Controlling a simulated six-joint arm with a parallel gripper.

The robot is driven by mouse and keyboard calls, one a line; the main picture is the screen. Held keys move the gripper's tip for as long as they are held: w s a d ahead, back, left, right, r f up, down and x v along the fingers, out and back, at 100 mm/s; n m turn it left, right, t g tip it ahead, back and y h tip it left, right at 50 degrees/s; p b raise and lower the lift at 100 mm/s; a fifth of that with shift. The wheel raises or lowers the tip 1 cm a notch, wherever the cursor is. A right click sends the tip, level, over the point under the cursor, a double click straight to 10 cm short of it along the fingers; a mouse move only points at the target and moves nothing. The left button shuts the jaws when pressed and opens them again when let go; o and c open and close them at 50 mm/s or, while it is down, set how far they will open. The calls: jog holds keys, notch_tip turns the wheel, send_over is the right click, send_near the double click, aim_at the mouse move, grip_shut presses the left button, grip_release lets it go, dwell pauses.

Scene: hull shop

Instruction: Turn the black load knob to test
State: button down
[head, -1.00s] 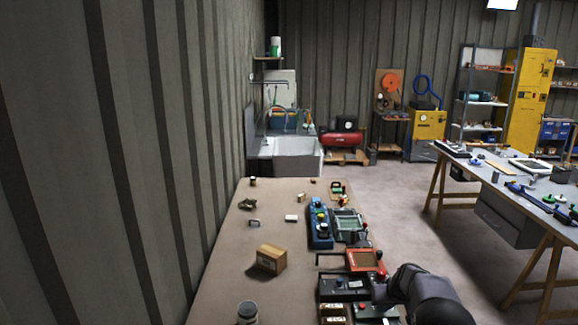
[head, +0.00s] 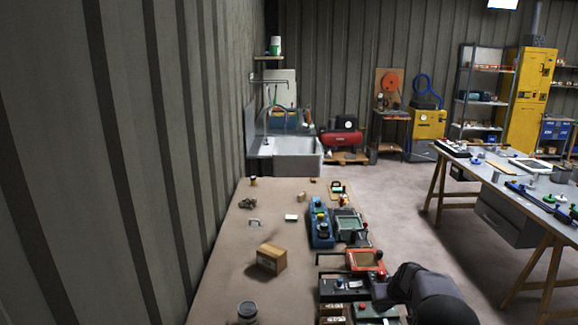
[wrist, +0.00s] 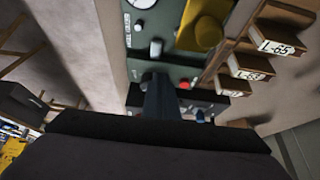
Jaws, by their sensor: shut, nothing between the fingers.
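My gripper (wrist: 160,92) is shut and empty. In the wrist view its dark fingers point at a green panel (wrist: 172,72), over its lower edge near a black-faced unit (wrist: 205,102). The green panel carries a pale knob (wrist: 156,48), a red button (wrist: 184,85) and a yellow part (wrist: 208,33). I cannot pick out the black load knob for certain; my fingers cover part of the panel and black unit. In the head view my dark wrist hides my fingertips beside a black box (head: 332,290) and the red button (head: 362,306).
An orange-framed unit (head: 364,261) and a blue unit (head: 320,225) stand farther along the bench (head: 225,285). A cardboard box (head: 271,258) and a grey jar (head: 247,311) stand to the left. Wooden blocks with labels (wrist: 250,68) line the panel's right side.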

notch_tip(320, 180, up, 5)
jog(key=shift+r+p, duration=0.1)
jog(key=shift+p, duration=1.15)
jog(key=d+p, duration=0.1)
jog(key=p, duration=0.1)
jog(key=d+r+p, duration=0.1)
jog(key=d+p, duration=0.1)
jog(key=shift+w, duration=0.15)
jog(key=shift+a+f, duration=0.1)
jog(key=shift+f, duration=0.05)
jog(key=shift+f+b, duration=2.5)
jog(key=shift+f, duration=0.9)
jog(key=shift+w+a+r, duration=0.1)
jog(key=shift+w, duration=0.15)
